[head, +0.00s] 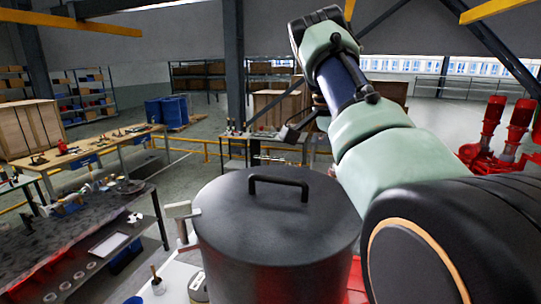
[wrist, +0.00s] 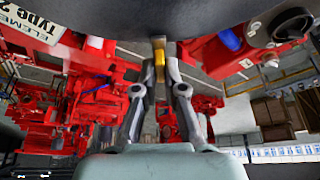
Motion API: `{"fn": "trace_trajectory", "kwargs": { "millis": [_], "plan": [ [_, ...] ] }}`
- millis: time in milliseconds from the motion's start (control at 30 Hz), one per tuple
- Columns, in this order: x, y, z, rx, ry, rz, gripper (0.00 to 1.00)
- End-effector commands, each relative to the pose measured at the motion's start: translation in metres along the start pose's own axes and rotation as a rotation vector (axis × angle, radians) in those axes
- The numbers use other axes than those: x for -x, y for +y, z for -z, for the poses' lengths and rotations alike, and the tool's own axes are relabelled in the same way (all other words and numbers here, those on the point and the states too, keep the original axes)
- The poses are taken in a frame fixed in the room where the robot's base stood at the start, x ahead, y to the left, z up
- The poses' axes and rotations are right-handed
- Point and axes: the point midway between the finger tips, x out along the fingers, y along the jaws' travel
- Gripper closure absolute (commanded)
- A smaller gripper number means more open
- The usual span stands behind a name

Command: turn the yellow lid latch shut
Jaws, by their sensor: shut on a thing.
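The yellow lid latch (wrist: 160,60) shows as a small yellow piece under the dark round body at the top of the wrist view. My gripper (wrist: 160,72) has its two fingers on either side of the latch and is shut on it. The latch's upper end meets a small metal piece, and its lower part is partly between my fingertips. In the head view, a large dark grey drum (head: 270,230) has a lid with a black bar handle (head: 279,182). The latch and my fingers do not show in the head view; my arm reaches past the drum's far right side.
Red machinery (wrist: 100,100) stands on both sides of my gripper in the wrist view. In the head view, a pale block-like fitting (head: 180,210) juts from the drum's left side. A cluttered dark bench (head: 80,235) stands at left, and red pumps (head: 500,135) at right.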

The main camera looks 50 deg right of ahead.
Motion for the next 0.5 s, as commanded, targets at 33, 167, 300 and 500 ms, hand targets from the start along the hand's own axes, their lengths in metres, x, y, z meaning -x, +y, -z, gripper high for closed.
{"fn": "trace_trajectory", "kwargs": {
  "millis": [33, 167, 300, 500],
  "plan": [
    [-0.0003, 0.0001, 0.0002, -0.002, 0.000, 0.000, 1.00],
    [-0.0003, 0.0001, 0.0003, -0.002, 0.001, 0.000, 1.00],
    [-0.0003, 0.0000, 0.0003, -0.001, 0.001, 0.000, 0.74],
    [-0.0002, 0.0000, 0.0002, -0.001, 0.000, 0.000, 0.66]
  ]
}}
